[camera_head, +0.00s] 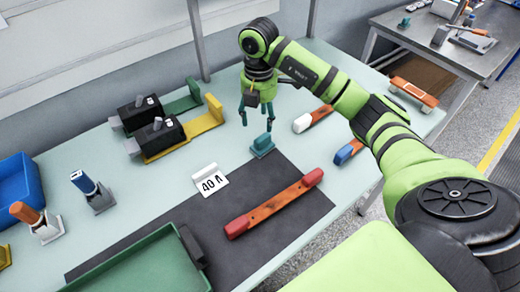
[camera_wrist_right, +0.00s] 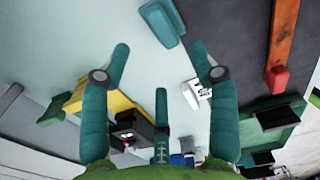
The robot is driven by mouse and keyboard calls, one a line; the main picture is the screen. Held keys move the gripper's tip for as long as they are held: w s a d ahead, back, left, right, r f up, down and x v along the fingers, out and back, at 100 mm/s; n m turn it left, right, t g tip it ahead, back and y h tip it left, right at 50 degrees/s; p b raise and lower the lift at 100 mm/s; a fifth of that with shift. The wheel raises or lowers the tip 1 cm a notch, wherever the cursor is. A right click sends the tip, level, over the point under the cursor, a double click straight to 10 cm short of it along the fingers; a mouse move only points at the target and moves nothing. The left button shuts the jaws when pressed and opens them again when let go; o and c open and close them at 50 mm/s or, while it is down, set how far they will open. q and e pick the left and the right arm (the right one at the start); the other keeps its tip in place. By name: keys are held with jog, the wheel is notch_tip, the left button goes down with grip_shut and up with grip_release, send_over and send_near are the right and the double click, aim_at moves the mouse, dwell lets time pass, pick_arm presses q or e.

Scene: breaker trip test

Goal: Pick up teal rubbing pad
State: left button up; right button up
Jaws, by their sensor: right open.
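The teal rubbing pad (camera_head: 262,146), with a raised grip on top, lies on the pale table near the back edge of the dark mat. In the right wrist view the pad (camera_wrist_right: 163,22) shows at the top, beyond the fingertips. My right gripper (camera_head: 257,117) is open and points down, above and slightly behind the pad, apart from it. Its spread fingers (camera_wrist_right: 160,72) also show in the right wrist view with nothing between them. My left gripper is in neither view.
A green tray (camera_head: 140,268) is in front. Black breakers on yellow and green holders (camera_head: 200,122) stand left. Red-orange and blue-ended bars (camera_head: 350,151) lie right.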

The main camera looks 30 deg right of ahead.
aim_at(261, 136)
notch_tip(261, 136, down, 3)
jog(key=shift+r+p, duration=0.2)
jog(key=shift+p, duration=0.1)
jog(key=f, duration=0.1)
jog(key=f+p, duration=0.1)
jog(key=f, duration=0.1)
jog(key=f+p, duration=0.1)
jog(key=shift+s+d+f, duration=0.2)
jog(key=shift+d, duration=0.05)
jog(key=shift+w+f, duration=0.1)
jog(key=shift+f, duration=0.5)
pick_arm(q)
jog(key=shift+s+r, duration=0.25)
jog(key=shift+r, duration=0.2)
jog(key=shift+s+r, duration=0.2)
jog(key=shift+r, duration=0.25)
pick_arm(e)
grip_shut()
